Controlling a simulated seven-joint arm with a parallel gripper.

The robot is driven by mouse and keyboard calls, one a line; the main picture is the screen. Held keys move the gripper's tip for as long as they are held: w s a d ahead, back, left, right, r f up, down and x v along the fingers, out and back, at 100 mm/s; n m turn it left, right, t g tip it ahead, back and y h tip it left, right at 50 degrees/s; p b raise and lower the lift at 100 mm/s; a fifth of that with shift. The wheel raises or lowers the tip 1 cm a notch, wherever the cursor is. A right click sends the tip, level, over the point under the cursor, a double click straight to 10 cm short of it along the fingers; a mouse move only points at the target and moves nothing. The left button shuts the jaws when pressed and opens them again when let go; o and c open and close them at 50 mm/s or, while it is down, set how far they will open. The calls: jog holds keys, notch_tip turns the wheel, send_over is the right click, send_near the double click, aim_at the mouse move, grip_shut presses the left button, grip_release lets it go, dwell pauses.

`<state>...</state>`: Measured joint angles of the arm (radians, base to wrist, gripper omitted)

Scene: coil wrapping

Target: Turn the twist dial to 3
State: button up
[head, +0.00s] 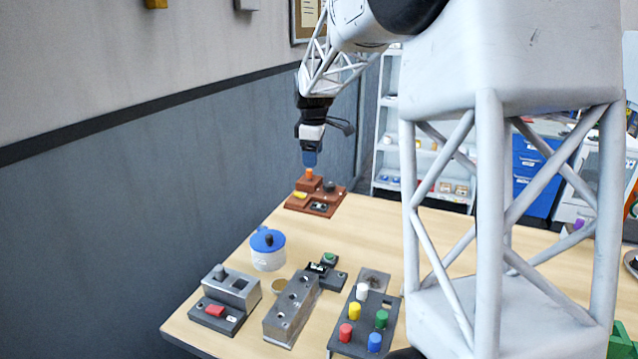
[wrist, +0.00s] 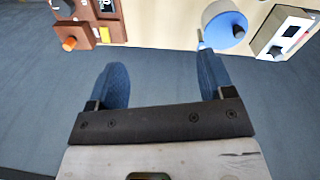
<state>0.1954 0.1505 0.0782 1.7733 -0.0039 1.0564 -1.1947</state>
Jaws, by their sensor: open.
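My gripper (head: 309,160) is at the far end of the table, its blue fingers pointing down by the brown panel (head: 325,212). In the wrist view, my gripper (wrist: 160,62) shows two blue fingers spread apart with nothing between them. The brown panel carries a black round knob (head: 329,186), which may be the twist dial, and a dark display (head: 320,207). It also has an orange knob (head: 309,173) and a yellow part (head: 300,195). In the wrist view the black knob (wrist: 63,6) is cut off at the top edge. No dial reading is legible.
A white pot with a blue lid (head: 267,241) stands nearer. A grey box with a red switch (head: 226,298), a metal block with holes (head: 290,308) and a board of coloured pegs (head: 365,318) stand at the front.

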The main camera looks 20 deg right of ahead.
jog(key=w+d+f+n, duration=0.2)
jog(key=w+d+f, duration=0.1)
jog(key=w, duration=0.3)
jog(key=w+d+f+n, duration=0.1)
jog(key=w+d+f, duration=0.2)
jog(key=w+d, duration=0.15)
jog(key=n+g, duration=0.1)
jog(key=n, duration=0.3)
send_over(329, 184)
notch_tip(329, 184, down, 9)
jog(key=shift+r, duration=0.15)
jog(key=shift+f, duration=0.2)
jog(key=shift+f, duration=3.8)
jog(key=c, duration=0.9)
